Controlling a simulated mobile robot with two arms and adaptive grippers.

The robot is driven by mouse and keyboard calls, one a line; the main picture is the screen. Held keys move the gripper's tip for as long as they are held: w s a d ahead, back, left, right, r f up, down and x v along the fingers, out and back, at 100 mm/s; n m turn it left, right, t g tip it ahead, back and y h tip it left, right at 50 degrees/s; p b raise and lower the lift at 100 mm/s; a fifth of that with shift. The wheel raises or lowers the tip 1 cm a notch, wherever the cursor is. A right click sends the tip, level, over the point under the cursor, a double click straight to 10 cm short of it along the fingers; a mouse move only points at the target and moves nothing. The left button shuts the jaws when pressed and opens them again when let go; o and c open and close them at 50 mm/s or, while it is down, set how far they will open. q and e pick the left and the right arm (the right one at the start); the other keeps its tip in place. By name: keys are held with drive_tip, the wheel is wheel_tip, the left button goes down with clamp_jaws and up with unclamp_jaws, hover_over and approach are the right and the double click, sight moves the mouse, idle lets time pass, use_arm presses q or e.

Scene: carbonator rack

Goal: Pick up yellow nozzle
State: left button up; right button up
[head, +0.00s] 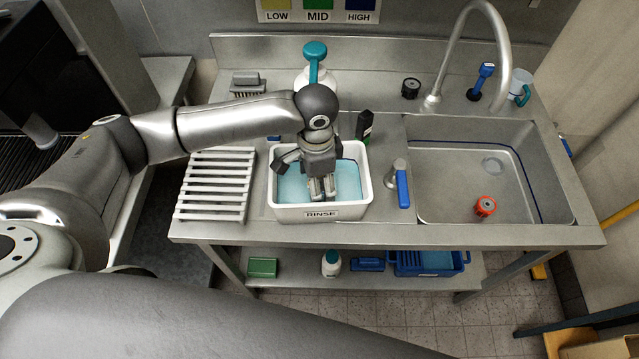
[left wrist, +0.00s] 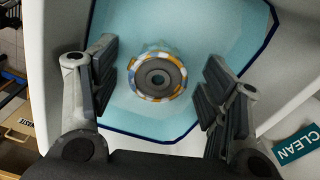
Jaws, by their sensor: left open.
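The yellow nozzle (left wrist: 140,90) is a round ring with yellow-orange and pale patches and a grey centre with a dark hole. In the left wrist view it lies in the blue water of the white RINSE tub (head: 320,213). My left gripper (head: 322,193) points down into the tub. It is open, with its fingers on either side of the nozzle in the left wrist view and no visible contact. In the head view the gripper hides the nozzle. My right gripper is not in view.
A slatted rack (head: 215,185) stands left of the tub. To its right are a blue-handled tool (head: 402,188) and the sink (head: 450,200) with a red nozzle (head: 485,206). A teal-topped bottle (head: 315,65) and a black bottle (head: 364,125) stand behind.

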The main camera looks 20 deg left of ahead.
use_arm(q)
drive_tip(key=shift+f, duration=0.85)
drive_tip(key=shift+c, duration=0.4)
drive_tip(key=c, duration=1)
drive_tip(key=shift+c, duration=0.2)
wheel_tip(320, 180, up, 10)
drive_tip(key=shift+r+b, duration=0.1)
drive_tip(key=shift+b, duration=0.55)
